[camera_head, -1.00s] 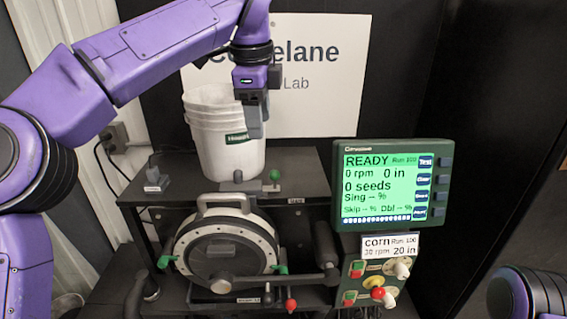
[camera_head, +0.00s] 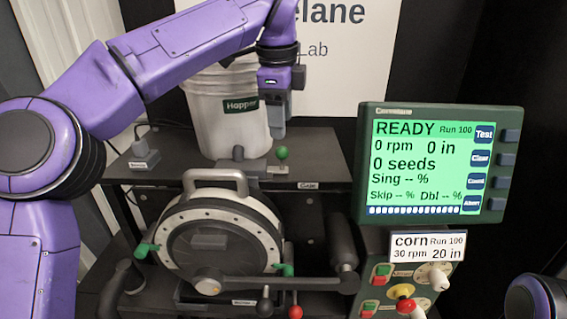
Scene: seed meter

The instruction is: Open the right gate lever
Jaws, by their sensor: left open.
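A lever with a green ball knob (camera_head: 281,153) stands on the shelf in front of the white hopper bucket (camera_head: 222,115), by a small label (camera_head: 308,185) that seems to read "Gate". My left gripper (camera_head: 277,130) points down just above this knob in the picture, open and empty. I cannot tell its depth gap to the knob. Two more green handles sit on the round seed meter (camera_head: 210,240): a left one (camera_head: 146,250) and a right one (camera_head: 285,270). My right gripper is out of view; only part of my right arm shows at the lower right.
A monitor (camera_head: 440,165) reading READY stands at right, above a panel with a red knob (camera_head: 405,305). A black knob (camera_head: 265,303) and a red knob (camera_head: 295,312) sit below the meter. A dark cylindrical handle (camera_head: 343,245) stands beside it.

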